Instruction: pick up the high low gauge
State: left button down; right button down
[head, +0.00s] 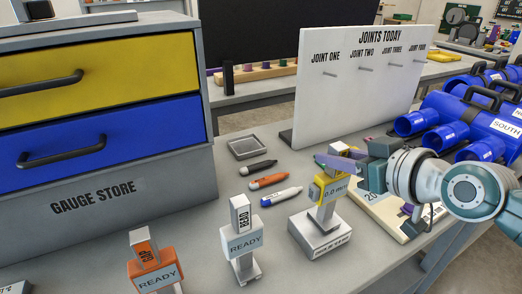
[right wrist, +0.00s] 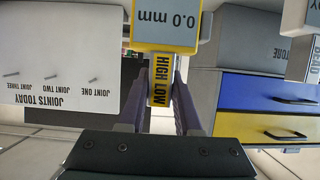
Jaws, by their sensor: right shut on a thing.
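The high low gauge (head: 331,190) has a yellow body with a display reading 0.0 mm. In the head view it is upright at a pale stand (head: 320,238) on the grey bench; I cannot tell whether it is clear of the stand. My right gripper (head: 338,163) reaches in from the right and is shut on the gauge's upper part. In the right wrist view the two purple fingers lie on either side of the gauge's yellow HIGH LOW label (right wrist: 161,80). The gauge's display (right wrist: 166,18) is at the top there. My left gripper is out of view.
An orange gauge (head: 154,262) and a grey gauge (head: 241,243) stand to the left. Markers (head: 268,181) and a small tray (head: 248,148) lie behind them. A white joints board (head: 350,85) stands behind. Blue pipe pieces (head: 455,118) are at right, and the gauge store drawers (head: 110,130) at left.

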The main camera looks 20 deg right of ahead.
jog(key=shift+r, duration=0.1)
notch_tip(320, 180, up, 8)
jog(key=p, duration=0.3)
notch_tip(320, 180, up, 12)
jog(key=p, duration=0.1)
jog(key=c, duration=1.1)
grip_release()
grip_shut()
